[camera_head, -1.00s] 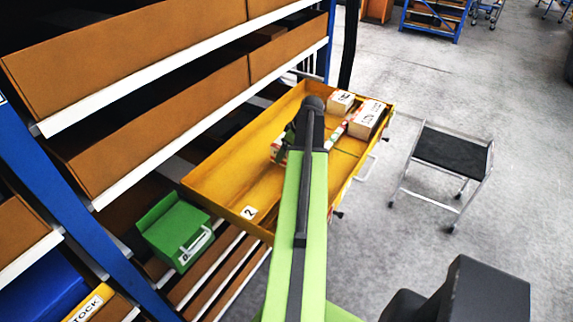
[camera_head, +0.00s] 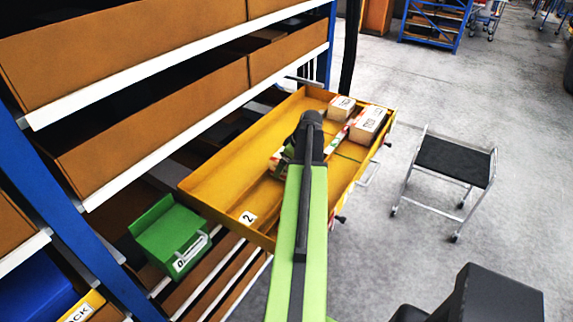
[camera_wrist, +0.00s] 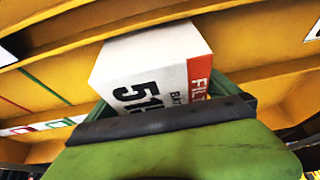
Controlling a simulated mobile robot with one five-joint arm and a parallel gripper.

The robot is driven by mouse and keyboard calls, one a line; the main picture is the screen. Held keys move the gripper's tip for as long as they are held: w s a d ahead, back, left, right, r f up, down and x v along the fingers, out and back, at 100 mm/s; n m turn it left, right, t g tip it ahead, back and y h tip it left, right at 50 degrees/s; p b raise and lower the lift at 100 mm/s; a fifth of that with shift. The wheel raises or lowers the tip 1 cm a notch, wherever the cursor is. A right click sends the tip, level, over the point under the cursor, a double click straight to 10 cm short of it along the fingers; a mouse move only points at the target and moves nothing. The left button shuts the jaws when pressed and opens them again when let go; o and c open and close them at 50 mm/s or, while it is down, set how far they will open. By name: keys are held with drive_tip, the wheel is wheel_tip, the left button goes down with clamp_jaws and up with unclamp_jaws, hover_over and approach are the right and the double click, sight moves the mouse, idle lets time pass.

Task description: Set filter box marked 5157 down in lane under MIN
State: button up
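The filter box (camera_wrist: 155,70) is white with an orange-red strip. Its printing reads "515" and "FILT", with the rest cut off or hidden. In the wrist view my gripper (camera_wrist: 165,115) is shut on the box, its green finger and dark pad covering the lower part. In the head view only a sliver of the box (camera_head: 276,160) shows beside my gripper (camera_head: 291,150), which is largely hidden by my arm. They are over the yellow drawer (camera_head: 215,187); I cannot tell whether the box touches its floor. No MIN marking is readable.
Two white boxes (camera_head: 341,106) (camera_head: 369,123) sit at the drawer's far right. The drawer's near left part is empty, with a label "2" (camera_head: 247,217). A green bin (camera_head: 170,238) stands left of it, below brown shelf bins (camera_head: 130,50).

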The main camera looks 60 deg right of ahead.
drive_tip(key=shift+r+p, duration=0.3)
drive_tip(key=p+v, duration=1)
drive_tip(key=v, duration=0.1)
drive_tip(key=shift+w+r, duration=0.1)
drive_tip(key=shift+r, duration=0.15)
drive_tip(key=shift+s+r+p, duration=0.2)
drive_tip(key=shift+p, duration=0.3)
drive_tip(key=shift+f, duration=0.1)
